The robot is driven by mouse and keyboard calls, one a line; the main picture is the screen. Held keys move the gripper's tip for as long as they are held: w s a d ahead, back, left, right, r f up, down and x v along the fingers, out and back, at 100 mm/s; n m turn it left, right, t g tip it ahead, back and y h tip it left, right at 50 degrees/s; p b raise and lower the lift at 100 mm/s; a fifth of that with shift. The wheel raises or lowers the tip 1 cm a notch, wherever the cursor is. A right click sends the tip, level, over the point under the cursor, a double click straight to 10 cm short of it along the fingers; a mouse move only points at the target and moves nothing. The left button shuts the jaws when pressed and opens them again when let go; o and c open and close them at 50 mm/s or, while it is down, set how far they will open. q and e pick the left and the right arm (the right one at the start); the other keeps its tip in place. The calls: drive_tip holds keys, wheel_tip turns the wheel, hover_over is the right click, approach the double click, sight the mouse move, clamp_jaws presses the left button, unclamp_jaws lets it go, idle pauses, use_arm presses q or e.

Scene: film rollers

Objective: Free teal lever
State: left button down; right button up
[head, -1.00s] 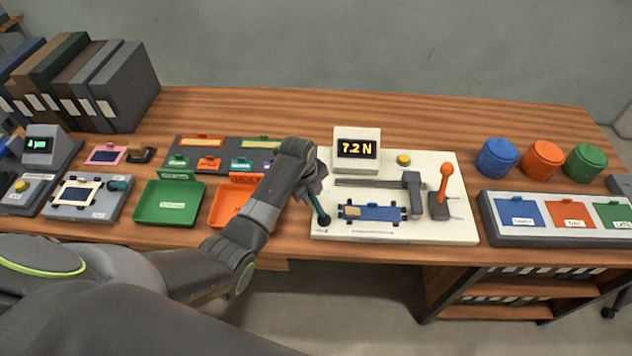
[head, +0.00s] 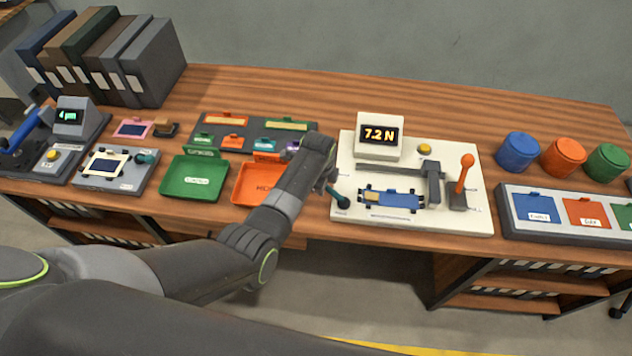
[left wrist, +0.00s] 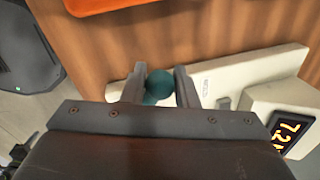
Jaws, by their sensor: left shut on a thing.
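The teal lever (head: 341,203) stands at the front left corner of the white board (head: 455,219). It leans up and left from a dark base toward my left gripper (head: 331,186). In the left wrist view, the lever's round teal knob (left wrist: 158,84) sits between the two fingers of my left gripper (left wrist: 158,78), which is shut on it. The gripper partly hides the lever's upper end in the head view. A blue film piece (head: 398,201) lies on the board beside the lever. My right gripper is not in view.
A display reading 7.2 N (head: 379,134), a yellow button (head: 424,149) and an orange lever (head: 465,172) are on the board. An orange tray (head: 250,188) and green tray (head: 192,184) lie left. Another teal handle (head: 147,157) is on a grey fixture (head: 116,181).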

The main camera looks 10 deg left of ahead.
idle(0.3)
use_arm(q)
drive_tip(key=c, duration=1.1)
unclamp_jaws()
drive_tip(key=shift+c, duration=0.2)
drive_tip(key=shift+r, duration=0.1)
drive_tip(key=s+r, duration=0.3)
drive_tip(key=r, duration=1.4)
drive_tip(key=shift+s+a, duration=0.15)
drive_tip(key=shift+a, duration=0.15)
drive_tip(key=shift+f, duration=0.1)
